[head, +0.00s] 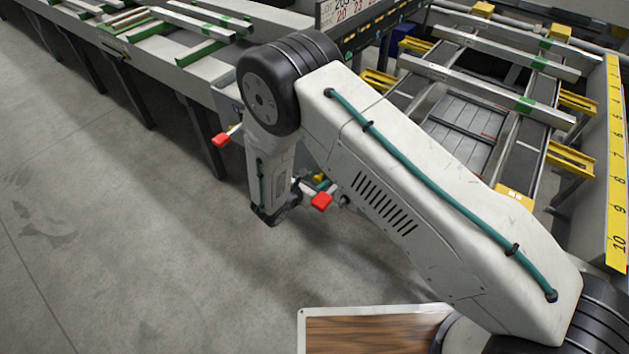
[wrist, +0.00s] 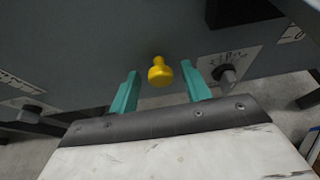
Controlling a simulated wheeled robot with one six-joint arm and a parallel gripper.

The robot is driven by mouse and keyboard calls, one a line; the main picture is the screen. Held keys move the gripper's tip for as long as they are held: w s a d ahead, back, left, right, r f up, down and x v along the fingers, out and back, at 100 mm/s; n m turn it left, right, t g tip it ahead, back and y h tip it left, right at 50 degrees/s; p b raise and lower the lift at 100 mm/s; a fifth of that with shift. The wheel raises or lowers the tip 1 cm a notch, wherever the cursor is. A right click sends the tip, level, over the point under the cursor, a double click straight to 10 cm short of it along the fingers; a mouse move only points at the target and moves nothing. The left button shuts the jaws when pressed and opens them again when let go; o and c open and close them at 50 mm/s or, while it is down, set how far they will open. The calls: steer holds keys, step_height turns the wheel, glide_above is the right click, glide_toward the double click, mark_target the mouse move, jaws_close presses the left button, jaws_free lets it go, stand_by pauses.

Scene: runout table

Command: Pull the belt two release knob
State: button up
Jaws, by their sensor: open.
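A yellow knob (wrist: 158,73) sticks out from a dark grey panel (wrist: 90,60) in the wrist view. My gripper (wrist: 160,82) is open, with its two teal fingers on either side of the knob. Neither finger visibly touches it, and there is a gap on both sides. I cannot read a label that names this knob as belt two. In the head view a small yellow and teal patch (head: 320,182) shows beside my arm, but the arm hides most of the gripper and the panel there.
Right of the yellow knob is a dark knob (wrist: 227,75) on a white label plate. A dark lever (wrist: 30,114) is at the left. Red handles (head: 321,201) (head: 222,140) stick out from the table's side. A wood-topped surface (head: 370,333) is near; the floor (head: 110,240) left is clear.

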jaws_close()
steer(key=shift+s+a, duration=0.5)
steer(key=shift+s, duration=0.2)
jaws_free()
steer(key=shift+a, duration=0.1)
steer(key=v, duration=0.8)
